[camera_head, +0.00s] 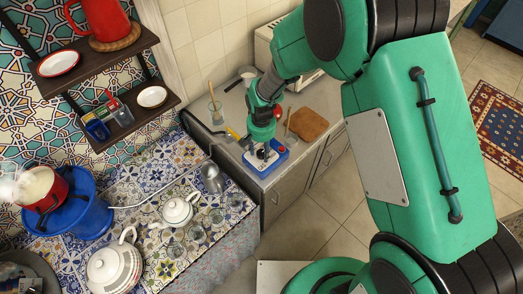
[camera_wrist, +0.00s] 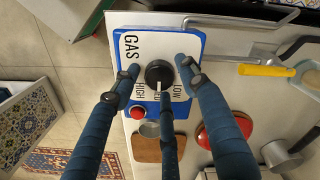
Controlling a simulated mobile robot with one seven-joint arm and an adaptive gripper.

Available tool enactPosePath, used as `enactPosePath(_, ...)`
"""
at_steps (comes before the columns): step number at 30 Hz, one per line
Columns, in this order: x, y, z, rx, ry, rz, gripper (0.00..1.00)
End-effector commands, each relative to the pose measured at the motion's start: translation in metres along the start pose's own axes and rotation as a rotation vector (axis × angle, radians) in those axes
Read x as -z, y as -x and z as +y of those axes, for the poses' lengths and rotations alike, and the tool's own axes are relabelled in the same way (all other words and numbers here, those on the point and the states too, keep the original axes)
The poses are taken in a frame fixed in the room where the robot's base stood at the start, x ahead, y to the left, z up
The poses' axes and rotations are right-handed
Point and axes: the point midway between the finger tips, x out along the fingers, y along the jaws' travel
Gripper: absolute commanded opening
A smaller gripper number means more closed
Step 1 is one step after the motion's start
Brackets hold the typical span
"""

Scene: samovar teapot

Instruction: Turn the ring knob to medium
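The round black ring knob (camera_wrist: 159,75) sits on a white panel with a blue rim (camera_wrist: 196,37), which also shows on the counter in the head view (camera_head: 262,170). The panel reads GAS, HIGH and LOW; lettering between HIGH and LOW is partly hidden by a finger. A white mark on the knob points down in the wrist view, between HIGH and LOW. My gripper (camera_wrist: 158,74) has its blue fingers spread around the knob, with visible gaps at the sides. In the head view my gripper (camera_head: 262,150) is over the panel and hides most of the knob.
A red button (camera_wrist: 138,112) is on the panel beside HIGH. A yellow-handled tool (camera_wrist: 265,71), a wooden board (camera_head: 307,124) and a glass with a utensil (camera_head: 216,112) are close by. Teapots, including a white one (camera_head: 177,210), stand on the tiled counter at left.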

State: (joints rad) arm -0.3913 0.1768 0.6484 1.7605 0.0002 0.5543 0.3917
Motion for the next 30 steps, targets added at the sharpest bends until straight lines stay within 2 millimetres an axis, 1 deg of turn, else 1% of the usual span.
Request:
enactPosePath(11,0.000,0.001,0.000,0.000,0.000,-0.001,0.50)
enactPosePath(17,0.000,0.013,0.000,0.000,0.000,0.000,0.50)
enactPosePath(23,0.000,0.039,0.000,0.000,0.000,0.001,0.50)
enactPosePath(30,0.000,0.078,0.000,0.000,0.000,0.001,0.50)
